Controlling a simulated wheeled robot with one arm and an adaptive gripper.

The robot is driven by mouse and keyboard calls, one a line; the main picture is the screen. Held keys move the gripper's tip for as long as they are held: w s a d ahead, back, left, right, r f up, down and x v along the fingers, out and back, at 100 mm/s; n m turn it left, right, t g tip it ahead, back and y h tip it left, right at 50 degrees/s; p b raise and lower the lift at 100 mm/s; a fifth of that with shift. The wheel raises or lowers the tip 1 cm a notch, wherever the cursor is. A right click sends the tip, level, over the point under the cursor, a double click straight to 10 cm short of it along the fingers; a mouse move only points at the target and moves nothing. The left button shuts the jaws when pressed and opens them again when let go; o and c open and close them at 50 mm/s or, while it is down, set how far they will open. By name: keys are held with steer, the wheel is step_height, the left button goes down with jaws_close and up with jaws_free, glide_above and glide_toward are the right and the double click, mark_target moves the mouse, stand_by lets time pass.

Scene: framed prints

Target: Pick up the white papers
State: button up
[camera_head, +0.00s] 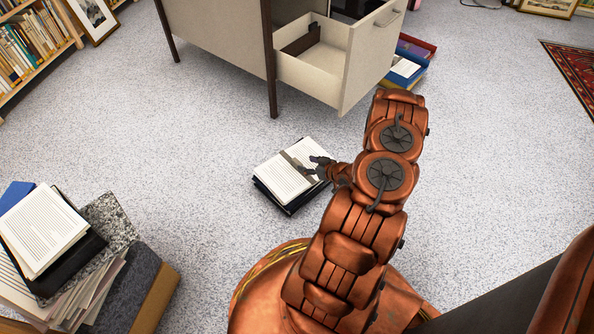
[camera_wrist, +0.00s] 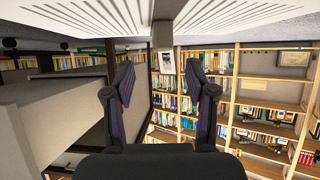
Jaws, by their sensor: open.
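White papers (camera_head: 280,181) with printed lines lie on a dark folder or book (camera_head: 290,207) on the floor, in the middle of the head view. My gripper (camera_head: 313,166) is at the right part of these papers, its dark fingers over the page; I cannot tell whether they touch. In the wrist view, my gripper (camera_wrist: 161,78) is open, with nothing between its two fingers. A white printed sheet (camera_wrist: 105,14) spans the top of that view, beyond the fingertips. My arm hides some floor to the right of the papers.
Other white papers (camera_head: 42,229) top a pile of books and boxes at left. A desk with an open drawer (camera_head: 318,67) stands behind, books (camera_head: 405,68) beside it. A bookshelf (camera_head: 30,50) is at far left. Speckled floor (camera_head: 190,130) around the papers is clear.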

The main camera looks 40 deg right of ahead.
mark_target(298, 162)
steer(key=b+x, duration=0.2)
steer(key=x, duration=0.2)
steer(key=shift+w+a+f+b, duration=0.15)
steer(key=shift+f+b, duration=0.15)
steer(key=shift+w+f, duration=0.1)
steer(key=shift+w, duration=0.3)
jaws_close()
